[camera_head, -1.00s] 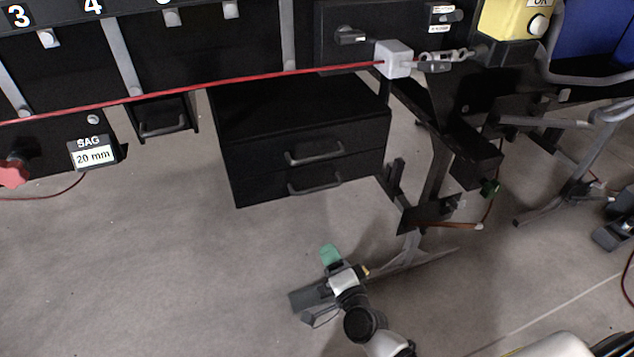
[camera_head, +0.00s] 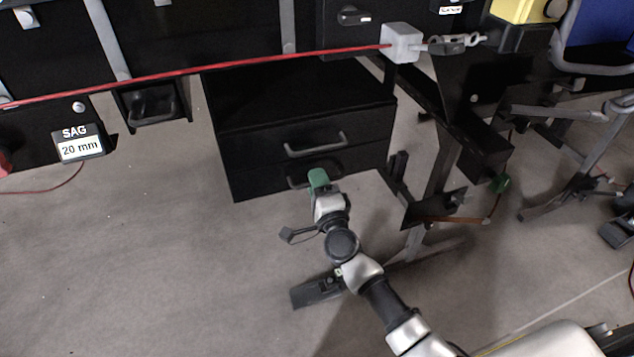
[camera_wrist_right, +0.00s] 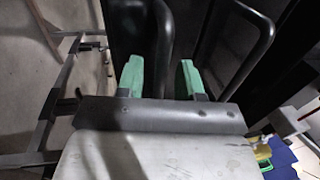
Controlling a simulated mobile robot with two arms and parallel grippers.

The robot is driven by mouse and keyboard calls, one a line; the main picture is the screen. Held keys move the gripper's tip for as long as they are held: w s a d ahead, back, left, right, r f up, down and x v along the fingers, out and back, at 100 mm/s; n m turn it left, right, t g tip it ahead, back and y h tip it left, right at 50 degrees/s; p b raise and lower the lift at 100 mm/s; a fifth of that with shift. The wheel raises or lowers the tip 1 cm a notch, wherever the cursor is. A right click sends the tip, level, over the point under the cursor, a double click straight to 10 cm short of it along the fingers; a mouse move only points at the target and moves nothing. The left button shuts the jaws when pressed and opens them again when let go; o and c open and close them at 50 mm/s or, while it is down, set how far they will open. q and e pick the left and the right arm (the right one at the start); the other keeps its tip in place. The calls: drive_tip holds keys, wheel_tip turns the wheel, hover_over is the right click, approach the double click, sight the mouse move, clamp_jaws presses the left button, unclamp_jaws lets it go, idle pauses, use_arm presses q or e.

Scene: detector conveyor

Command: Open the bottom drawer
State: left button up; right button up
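The black drawer unit (camera_head: 225,168) has two stacked drawers. The bottom drawer (camera_head: 258,183) looks closed, and its dark handle (camera_head: 298,175) is partly covered by my right gripper (camera_head: 318,178). In the right wrist view my right gripper (camera_wrist_right: 160,72) has its two green fingers apart. The bottom handle (camera_wrist_right: 167,40) appears between them; whether either finger touches it I cannot tell. The upper drawer (camera_head: 250,143) is closed, and its handle (camera_head: 315,145) shows above the gripper; it also shows in the right wrist view (camera_wrist_right: 262,52). My left gripper is not in view.
A red line (camera_head: 200,70) runs across above the unit to a grey block (camera_head: 401,43). A small black bin (camera_head: 150,105) hangs at left.

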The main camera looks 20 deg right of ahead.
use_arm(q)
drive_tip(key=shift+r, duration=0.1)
use_arm(e)
drive_tip(key=shift+w, duration=0.15)
drive_tip(key=shift+c, duration=0.5)
clamp_jaws()
